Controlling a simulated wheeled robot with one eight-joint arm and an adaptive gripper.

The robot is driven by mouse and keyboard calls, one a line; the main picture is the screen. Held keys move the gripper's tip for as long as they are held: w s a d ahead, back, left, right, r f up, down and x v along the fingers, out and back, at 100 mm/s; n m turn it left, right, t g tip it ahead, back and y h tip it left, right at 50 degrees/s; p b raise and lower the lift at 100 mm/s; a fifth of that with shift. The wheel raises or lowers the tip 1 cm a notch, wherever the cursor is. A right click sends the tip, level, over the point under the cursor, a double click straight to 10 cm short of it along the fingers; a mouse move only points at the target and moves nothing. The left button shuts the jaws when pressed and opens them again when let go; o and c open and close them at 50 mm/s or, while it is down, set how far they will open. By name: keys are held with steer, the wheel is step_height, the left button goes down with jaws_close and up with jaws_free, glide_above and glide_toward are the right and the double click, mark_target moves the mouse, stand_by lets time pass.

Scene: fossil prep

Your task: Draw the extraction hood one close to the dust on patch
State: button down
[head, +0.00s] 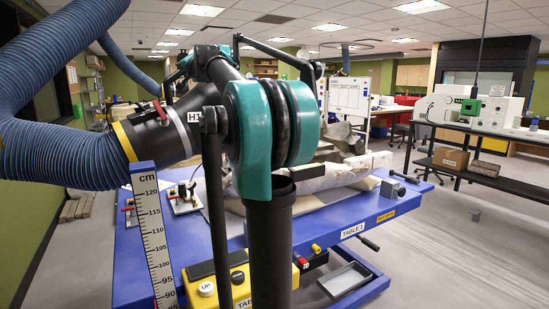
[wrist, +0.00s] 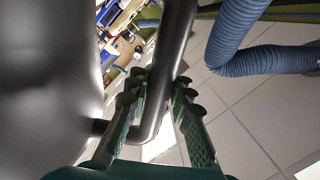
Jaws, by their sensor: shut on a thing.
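In the head view the extraction hood (head: 160,132), a dark nozzle with a yellow rim band and a partly hidden label starting with H, hangs on a thick blue ribbed hose (head: 60,150) at the left. My arm covers part of it. In the wrist view my gripper (wrist: 158,92) has its green fingers closed around a dark bent handle bar (wrist: 174,45). A big smooth dark surface (wrist: 45,80), likely the hood, fills the left. The fossil block (head: 345,170) lies on the blue table (head: 360,225), labelled TABLE 1. I cannot make out the dust patch.
An upright cm scale (head: 150,225) stands in front of the table's left side. A yellow control box (head: 235,285) is at the table's front. Small fixtures (head: 185,197) stand on the table's left. A black bench (head: 480,165) is at the right; the floor between is mostly clear.

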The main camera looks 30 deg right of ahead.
steer(key=shift+s+d, duration=0.15)
steer(key=shift+s, duration=0.05)
steer(key=shift+s+d, duration=0.75)
steer(key=shift+s, duration=0.35)
steer(key=shift+s+d, duration=0.75)
steer(key=shift+s, duration=0.35)
steer(key=shift+s+d, duration=0.75)
steer(key=shift+s, duration=0.35)
steer(key=c, duration=1.3)
jaws_free()
steer(key=shift+o, duration=0.2)
steer(key=s, duration=0.8)
steer(key=shift+d, duration=0.35)
